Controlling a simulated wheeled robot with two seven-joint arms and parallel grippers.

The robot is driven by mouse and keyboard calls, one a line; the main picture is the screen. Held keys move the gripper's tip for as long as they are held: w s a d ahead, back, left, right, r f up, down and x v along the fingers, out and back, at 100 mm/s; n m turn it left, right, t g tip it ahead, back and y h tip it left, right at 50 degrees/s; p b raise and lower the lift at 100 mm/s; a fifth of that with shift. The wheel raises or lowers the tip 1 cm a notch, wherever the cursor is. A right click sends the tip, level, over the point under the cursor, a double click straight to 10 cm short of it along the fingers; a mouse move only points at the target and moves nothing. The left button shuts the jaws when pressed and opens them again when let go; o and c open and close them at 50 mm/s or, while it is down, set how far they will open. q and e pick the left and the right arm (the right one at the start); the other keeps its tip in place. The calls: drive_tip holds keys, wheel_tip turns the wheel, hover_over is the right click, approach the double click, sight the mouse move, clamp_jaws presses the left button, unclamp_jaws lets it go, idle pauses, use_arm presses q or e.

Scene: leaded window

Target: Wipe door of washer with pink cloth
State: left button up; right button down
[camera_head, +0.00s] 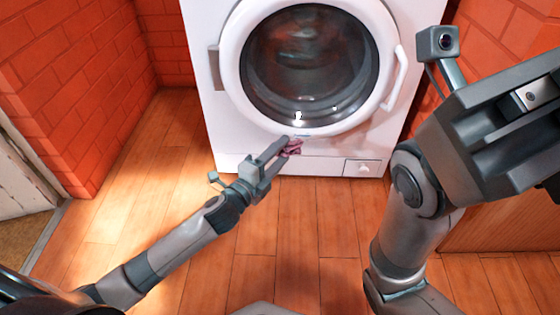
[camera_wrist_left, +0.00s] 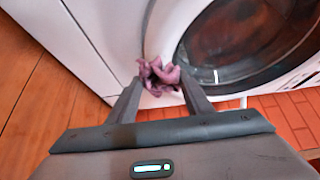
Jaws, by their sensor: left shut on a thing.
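The white washer (camera_head: 216,110) stands at the back, its round door (camera_head: 238,91) closed, with dark glass and a white rim. My left gripper (camera_head: 281,147) is shut on the crumpled pink cloth (camera_head: 292,148), just in front of the lower edge of the door rim. In the left wrist view the cloth (camera_wrist_left: 158,76) is pinched between the fingertips (camera_wrist_left: 160,88), close to the door rim (camera_wrist_left: 172,25). I cannot tell whether the cloth touches it. My right arm is raised at the right; its fingertips are not clearly visible.
Red brick walls (camera_head: 75,75) stand left and right of the washer. The door handle (camera_head: 398,78) is on the right of the rim. The wooden floor (camera_head: 290,230) in front is clear. A pale door (camera_head: 20,180) is at the far left.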

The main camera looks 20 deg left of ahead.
use_arm(q)
drive_tip(key=shift+w+a, duration=0.2)
drive_tip(key=shift+w, duration=0.55)
drive_tip(key=shift+w, duration=0.1)
idle(0.3)
drive_tip(key=shift+w+a, duration=0.2)
drive_tip(key=shift+w, duration=0.5)
drive_tip(key=shift+w+a, duration=0.1)
drive_tip(key=shift+w, duration=0.25)
idle(0.4)
drive_tip(key=shift+w+d+p, duration=0.2)
drive_tip(key=shift+d+p, duration=0.2)
drive_tip(key=shift+d, duration=0.5)
drive_tip(key=shift+w+d+p, duration=0.2)
drive_tip(key=shift+d+p, duration=0.15)
drive_tip(key=shift+d, duration=0.55)
drive_tip(key=shift+d, duration=0.1)
